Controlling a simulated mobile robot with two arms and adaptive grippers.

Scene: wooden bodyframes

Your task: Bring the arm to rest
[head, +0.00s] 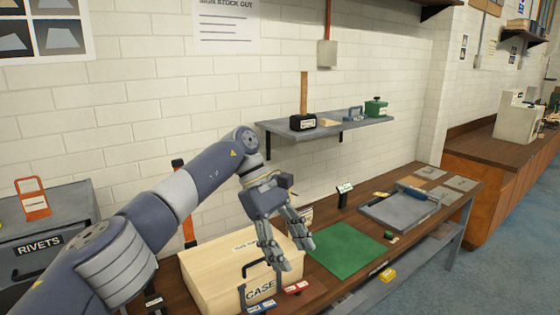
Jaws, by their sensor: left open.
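My left arm comes in from the lower left and reaches across the front of the wall. My left gripper (290,242) is open and empty, its fingers pointing down. In the picture it overlaps the right side of a pale wooden case (215,275) marked CASE and the left edge of a green mat (345,250). I cannot tell its exact height above them. My right gripper is not in view.
A wall shelf (345,127) with small objects hangs behind. A grey RIVETS cabinet (70,225) stands left. The green mat is mostly bare.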

